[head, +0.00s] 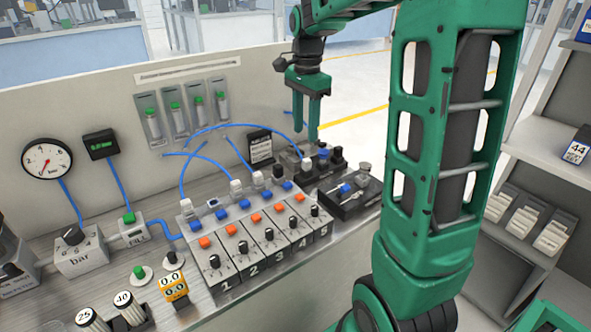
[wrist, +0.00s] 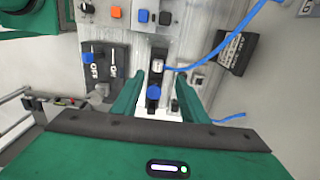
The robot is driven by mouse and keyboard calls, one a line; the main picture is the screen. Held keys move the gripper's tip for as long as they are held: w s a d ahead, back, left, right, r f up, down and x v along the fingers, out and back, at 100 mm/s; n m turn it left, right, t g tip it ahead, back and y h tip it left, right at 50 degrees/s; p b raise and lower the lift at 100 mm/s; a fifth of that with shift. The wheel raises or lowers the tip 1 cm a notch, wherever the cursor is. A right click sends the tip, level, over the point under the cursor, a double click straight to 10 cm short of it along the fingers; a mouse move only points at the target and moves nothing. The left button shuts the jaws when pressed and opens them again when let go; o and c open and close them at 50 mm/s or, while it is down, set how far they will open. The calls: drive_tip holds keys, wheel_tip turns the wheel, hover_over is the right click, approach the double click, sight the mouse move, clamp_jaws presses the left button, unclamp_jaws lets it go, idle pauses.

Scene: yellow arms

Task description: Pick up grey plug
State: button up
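My gripper (head: 306,130) hangs over the far right end of the panel with its green fingers pointing down. In the wrist view the fingers (wrist: 158,78) are apart, with nothing held. Between and below them is a dark block with a light grey plug (wrist: 155,68) and a blue round knob (wrist: 154,92). A blue hose runs close to this plug. In the head view a light grey plug (head: 307,163) stands just below the fingertips, beside a blue-topped part (head: 323,154). I cannot tell which one is meant.
Blue hoses (head: 206,128) arch over the panel. A dark switch box (head: 345,193) stands in front of the gripper; a black label plate (head: 259,146) stands left of it. The upright back panel (head: 110,95) is behind. Shelves (head: 555,150) stand at the right.

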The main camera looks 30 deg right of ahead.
sight(307, 160)
drive_tip(key=f, duration=0.9)
drive_tip(key=shift+s+d+f, duration=0.15)
drive_tip(key=shift+d+f, duration=0.1)
drive_tip(key=shift+f, duration=0.05)
clamp_jaws()
